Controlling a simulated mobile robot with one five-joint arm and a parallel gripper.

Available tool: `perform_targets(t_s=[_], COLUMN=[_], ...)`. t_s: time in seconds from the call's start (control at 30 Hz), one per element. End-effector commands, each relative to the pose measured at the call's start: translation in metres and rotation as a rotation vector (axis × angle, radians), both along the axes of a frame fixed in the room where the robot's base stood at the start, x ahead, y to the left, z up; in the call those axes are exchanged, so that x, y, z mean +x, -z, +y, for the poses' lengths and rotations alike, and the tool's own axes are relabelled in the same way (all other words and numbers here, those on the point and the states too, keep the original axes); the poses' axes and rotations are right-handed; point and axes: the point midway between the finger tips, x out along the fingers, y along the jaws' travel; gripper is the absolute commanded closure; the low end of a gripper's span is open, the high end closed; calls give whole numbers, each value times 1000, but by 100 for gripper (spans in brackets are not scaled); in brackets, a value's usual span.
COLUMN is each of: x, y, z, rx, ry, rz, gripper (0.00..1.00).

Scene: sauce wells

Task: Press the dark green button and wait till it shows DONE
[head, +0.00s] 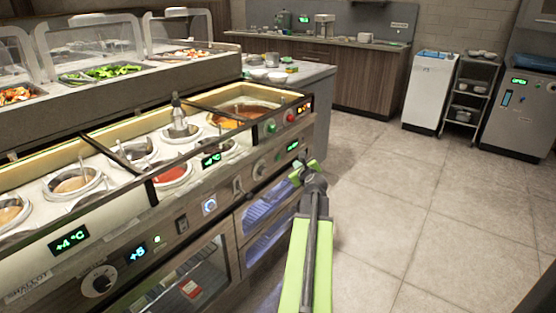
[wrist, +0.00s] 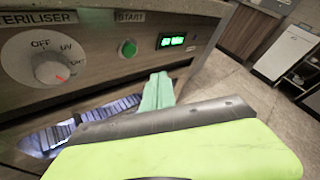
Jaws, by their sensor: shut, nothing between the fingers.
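A green button (wrist: 128,48) under a START label sits on the steriliser's front panel in the wrist view. A small display (wrist: 172,41) with green characters is to its right; its text is too small to read surely, and it also shows in the head view (head: 293,147). My gripper (wrist: 158,85) is shut and empty, its fingertips below and right of the button and apart from it in the picture. In the head view my gripper (head: 305,170) is in front of the counter's right end.
A white steriliser knob (wrist: 52,68) is left of the button. Above the panel, another green button (head: 271,126) and a red button (head: 291,117) sit near the sauce wells. A drawer with bluish light (head: 262,208) lies below. The tiled floor (head: 420,210) at right is clear.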

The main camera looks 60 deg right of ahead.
Motion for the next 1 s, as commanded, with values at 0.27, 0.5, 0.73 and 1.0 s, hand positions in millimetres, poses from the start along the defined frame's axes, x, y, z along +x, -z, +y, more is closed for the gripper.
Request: perform_targets(t_s=[0.27,0.5,0.73,1.0], x=[39,51,52,52], y=[0,0,0,0], z=[-1,0,1,1], rx=[0,0,1,0], ry=[-2,-2,-3,-3], rz=[0,1,1,0], gripper=[100,100,100,100])
